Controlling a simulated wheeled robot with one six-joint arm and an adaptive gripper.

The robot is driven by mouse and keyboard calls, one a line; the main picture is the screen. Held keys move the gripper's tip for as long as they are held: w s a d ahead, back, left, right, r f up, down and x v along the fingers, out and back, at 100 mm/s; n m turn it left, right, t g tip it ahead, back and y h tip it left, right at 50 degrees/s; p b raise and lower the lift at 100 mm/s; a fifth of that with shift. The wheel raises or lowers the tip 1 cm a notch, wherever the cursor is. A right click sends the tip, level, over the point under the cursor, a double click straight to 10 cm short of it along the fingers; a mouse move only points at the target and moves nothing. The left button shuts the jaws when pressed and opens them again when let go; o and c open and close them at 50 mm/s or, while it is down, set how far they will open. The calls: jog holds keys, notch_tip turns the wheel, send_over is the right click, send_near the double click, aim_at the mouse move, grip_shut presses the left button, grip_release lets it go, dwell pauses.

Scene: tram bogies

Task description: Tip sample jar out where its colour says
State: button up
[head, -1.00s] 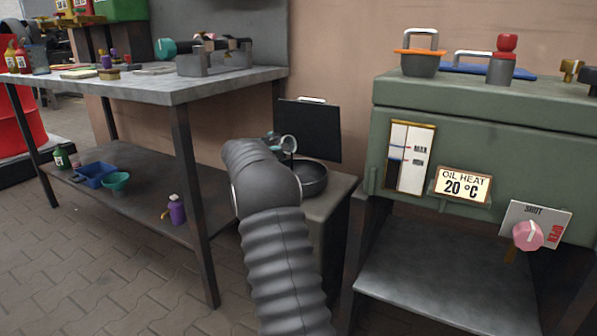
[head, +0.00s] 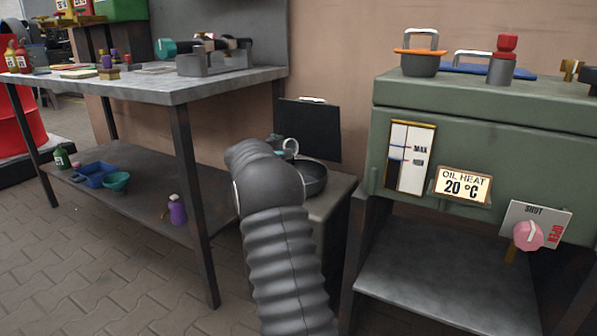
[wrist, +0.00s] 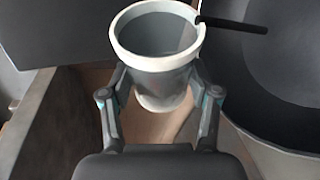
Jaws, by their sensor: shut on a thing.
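My gripper (wrist: 158,92) is shut on the sample jar (wrist: 152,78), a grey, see-through cup with a thick pale rim. In the wrist view its mouth faces up toward the camera and the inside looks grey; I cannot tell its contents or their colour. My gripper is mostly hidden there. In the wrist view the pan (wrist: 285,75) is just right of the jar.
A black upright panel (head: 310,130) stands behind the pan. A thin black rod (wrist: 235,25) reaches toward the jar's rim. The green oil cabinet (head: 480,115) stands right, the loaded workbench (head: 235,84) left. The shelf under the cabinet (head: 430,290) is clear.

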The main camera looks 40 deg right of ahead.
jog(key=shift+s+f+m, duration=0.2)
jog(key=shift+s+m, duration=0.2)
jog(key=shift+s, duration=0.1)
dwell(0.3)
jog(key=shift+s+d+f+m+t, duration=0.1)
jog(key=shift+s+f+m+t, duration=0.1)
jog(key=shift+f+m+t, duration=0.3)
dwell(0.9)
jog(key=shift+r, duration=0.25)
jog(key=shift+w+r+n+g, duration=0.2)
jog(key=shift+r+n+g, duration=0.1)
jog(key=shift+n, duration=0.2)
jog(key=shift+w+r+n+g, duration=0.3)
jog(key=shift+w+n, duration=0.3)
jog(key=shift+w, duration=0.15)
jog(key=shift+w, duration=0.15)
jog(key=shift+r+n+g, duration=0.35)
jog(key=shift+n+g, duration=0.05)
jog(key=shift+n, duration=0.3)
jog(key=shift+r+p, duration=0.35)
jog(key=shift+p, duration=0.35)
jog(key=n+p, duration=0.1)
jog(key=p, duration=0.3)
jog(key=shift+r+g, duration=0.2)
jog(key=shift+g, duration=0.2)
